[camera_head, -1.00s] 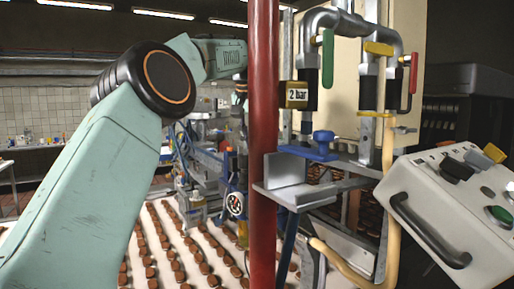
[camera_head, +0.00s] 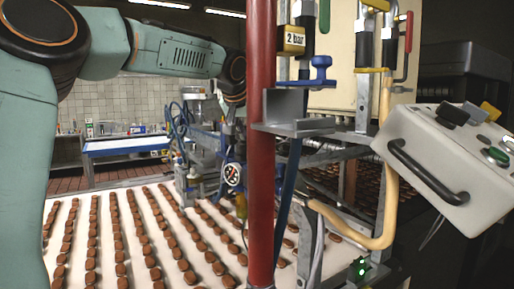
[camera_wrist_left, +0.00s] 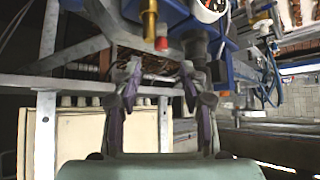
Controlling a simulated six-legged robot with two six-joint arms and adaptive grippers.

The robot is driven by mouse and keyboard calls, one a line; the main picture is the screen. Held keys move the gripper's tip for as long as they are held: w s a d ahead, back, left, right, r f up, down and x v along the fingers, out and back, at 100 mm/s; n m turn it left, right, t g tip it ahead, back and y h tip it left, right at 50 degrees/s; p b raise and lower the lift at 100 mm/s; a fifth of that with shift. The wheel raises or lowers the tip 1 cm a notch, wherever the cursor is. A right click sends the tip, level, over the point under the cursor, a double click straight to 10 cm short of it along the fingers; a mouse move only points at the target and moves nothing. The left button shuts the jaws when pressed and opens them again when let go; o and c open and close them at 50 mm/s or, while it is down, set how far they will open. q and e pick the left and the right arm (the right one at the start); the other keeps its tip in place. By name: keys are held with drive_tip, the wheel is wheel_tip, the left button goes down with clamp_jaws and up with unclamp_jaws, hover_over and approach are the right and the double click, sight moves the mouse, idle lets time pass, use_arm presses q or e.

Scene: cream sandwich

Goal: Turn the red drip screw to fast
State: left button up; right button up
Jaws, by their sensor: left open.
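In the left wrist view, a small red knob-like piece (camera_wrist_left: 161,43) sits beside a brass-coloured fitting (camera_wrist_left: 149,14) at the top middle. I cannot tell for sure that it is the drip screw, and no scale or mark shows on it. My left gripper (camera_wrist_left: 160,76) is open, its two dark purple fingers spread below the red piece with nothing between them. The red piece appears beyond the fingertips, apart from them. In the head view, my left arm reaches in from the left to the machine behind the red post; its gripper is mostly hidden there. My right gripper is not in view.
A red vertical post (camera_head: 261,150) stands in the middle foreground. Rows of brown biscuits lie on a white belt (camera_head: 60,222). A grey control box (camera_head: 445,160) and pipes with valve levers stand at the right. Metal frame bars (camera_wrist_left: 80,85) run near the left wrist.

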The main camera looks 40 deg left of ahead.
use_arm(q)
drive_tip(key=p+x, duration=0.1)
drive_tip(key=x, duration=0.5)
drive_tip(key=shift+w+a+f+p, duration=0.1)
drive_tip(key=shift+w+a+p, duration=0.15)
drive_tip(key=shift+p, duration=0.15)
drive_tip(key=shift+w+f, duration=0.2)
drive_tip(key=shift+f, duration=0.1)
drive_tip(key=shift+s, duration=0.15)
drive_tip(key=shift+w+a+f, duration=0.1)
drive_tip(key=shift+w, duration=0.1)
drive_tip(key=c, duration=0.6)
clamp_jaws()
